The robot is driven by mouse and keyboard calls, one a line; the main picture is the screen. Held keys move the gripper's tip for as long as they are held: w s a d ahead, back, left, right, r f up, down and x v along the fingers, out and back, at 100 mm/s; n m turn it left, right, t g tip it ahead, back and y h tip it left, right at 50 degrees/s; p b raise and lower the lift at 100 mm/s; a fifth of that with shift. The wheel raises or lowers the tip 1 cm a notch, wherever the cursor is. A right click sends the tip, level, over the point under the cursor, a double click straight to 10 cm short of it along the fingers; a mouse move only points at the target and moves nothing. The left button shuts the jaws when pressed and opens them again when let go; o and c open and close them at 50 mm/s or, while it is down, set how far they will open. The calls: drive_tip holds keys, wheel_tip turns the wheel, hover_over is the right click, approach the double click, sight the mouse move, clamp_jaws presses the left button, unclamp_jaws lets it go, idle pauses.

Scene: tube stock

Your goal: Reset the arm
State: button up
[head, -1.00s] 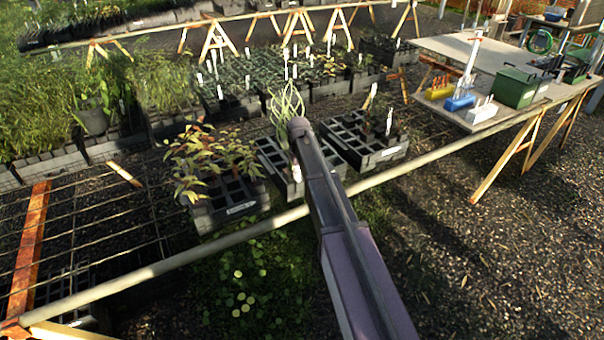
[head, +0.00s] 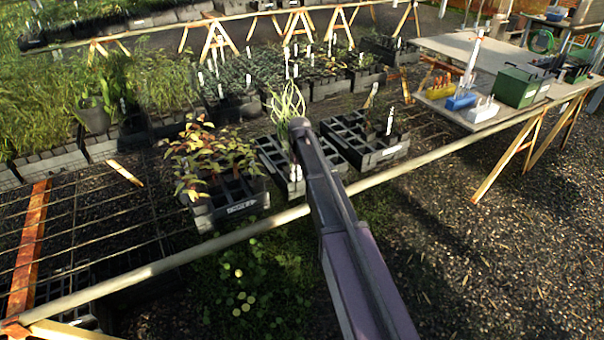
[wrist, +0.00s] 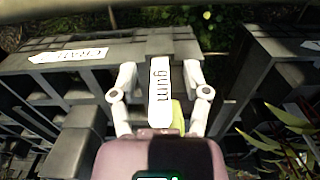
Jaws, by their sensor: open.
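My arm (head: 340,220) reaches out over the middle black tray (head: 272,158) on the wire bench in the head view. The arm hides most of my gripper there. In the wrist view my gripper (wrist: 160,76) has its two pale fingers apart. A white label reading "gum" (wrist: 160,88) shows between the fingers, with a gap on each side, over the grey rim of the tray (wrist: 105,50). I cannot tell whether the label touches the tray. A yellow-green piece (wrist: 178,114) shows beside the label's lower end.
A tray of reddish-leaved seedlings (head: 236,205) stands left, and another tray (head: 385,155) stands right, close by. Grassy leaves (head: 288,103) rise beside the arm's tip. The table (head: 430,98) at right holds coloured racks and a green box (head: 516,88). The bench's front left is bare.

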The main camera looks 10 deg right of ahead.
drive_tip(key=shift+s, duration=0.15)
drive_tip(key=s+r+m+p, duration=0.1)
drive_tip(key=s+r+p, duration=0.2)
drive_tip(key=s, duration=1.1)
drive_tip(key=s+d+r+m+p, duration=0.1)
drive_tip(key=s+r+p, duration=0.3)
drive_tip(key=s, duration=1)
drive_tip(key=shift+s+m, duration=0.35)
drive_tip(key=shift+m, duration=0.45)
drive_tip(key=shift+r, duration=0.1)
